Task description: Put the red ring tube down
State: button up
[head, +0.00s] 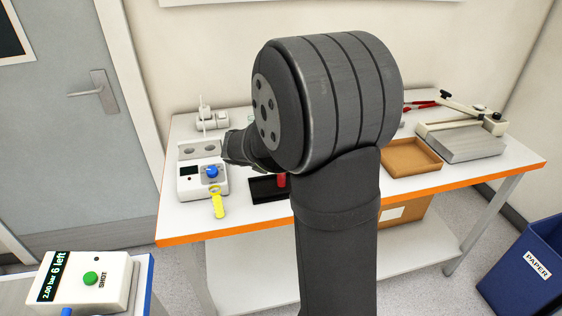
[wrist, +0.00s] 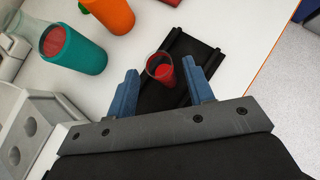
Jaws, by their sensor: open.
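The red tube (wrist: 160,70) has a clear rim and a red lower part. It stands on a black tray (wrist: 205,52) in the wrist view. In the head view the red tube (head: 281,181) shows partly beside my arm, on the black tray (head: 266,196). My gripper (wrist: 160,66) is open, with its two blue fingers on either side of the tube and a small gap on each side. In the head view my arm hides the fingers. I cannot tell a separate ring on the tube.
A teal cup (wrist: 76,52) and an orange cup (wrist: 112,14) are at upper left in the wrist view. A brown tray (head: 411,158) is at right.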

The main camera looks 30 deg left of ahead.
jog(key=v, duration=0.8)
jog(key=shift+s+r, duration=0.3)
jog(key=x, duration=1.2)
jog(key=shift+f, duration=0.1)
jog(key=shift+w+r, duration=0.1)
jog(key=shift+r, duration=1.35)
jog(key=shift+f, duration=0.1)
